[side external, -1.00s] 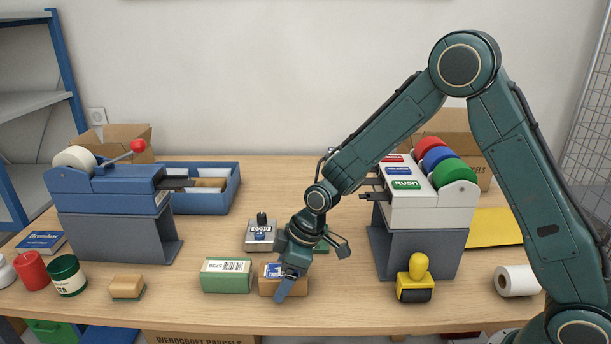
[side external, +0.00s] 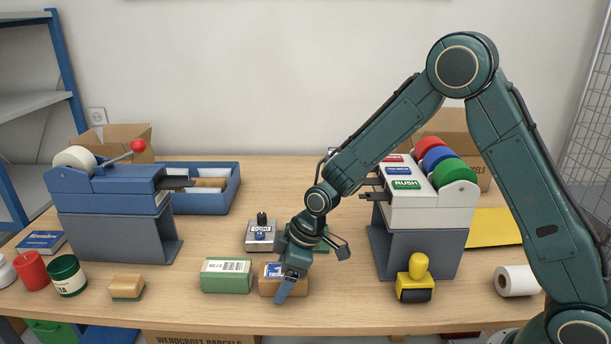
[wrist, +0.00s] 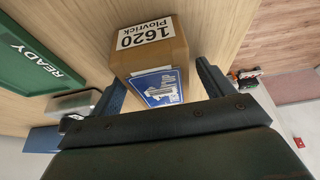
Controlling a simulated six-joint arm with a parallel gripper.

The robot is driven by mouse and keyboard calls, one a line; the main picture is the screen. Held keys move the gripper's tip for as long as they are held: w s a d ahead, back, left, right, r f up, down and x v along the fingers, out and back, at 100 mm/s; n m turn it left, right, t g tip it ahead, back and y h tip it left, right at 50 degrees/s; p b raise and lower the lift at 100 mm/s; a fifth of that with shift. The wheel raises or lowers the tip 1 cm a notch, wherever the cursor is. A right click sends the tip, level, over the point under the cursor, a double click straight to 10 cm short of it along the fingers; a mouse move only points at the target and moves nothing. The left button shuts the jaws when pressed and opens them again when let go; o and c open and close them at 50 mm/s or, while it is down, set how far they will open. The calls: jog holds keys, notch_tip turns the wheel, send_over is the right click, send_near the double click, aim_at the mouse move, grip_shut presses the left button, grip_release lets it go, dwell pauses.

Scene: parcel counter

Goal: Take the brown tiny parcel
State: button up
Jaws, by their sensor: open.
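The brown parcel (side external: 269,287) lies on the table at front centre, partly hidden behind a finger of my gripper (side external: 284,288) in the side view. In the wrist view the brown parcel (wrist: 150,51) shows a white "1620 Plovrick" label and a blue-and-white label. My gripper (wrist: 160,82) is open there, with one finger on each side of the parcel's near end. A gap shows at the right finger; whether the left finger touches cannot be told.
A green parcel (side external: 226,276) stands close left of the brown one. A yellow stamp (side external: 416,280) stands to the right. The table's front edge is close.

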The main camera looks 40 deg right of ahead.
jog(key=shift+c, duration=0.4)
jog(key=c, duration=1.1)
notch_tip(320, 180, up, 20)
jog(key=shift+r, duration=0.2)
dwell(0.5)
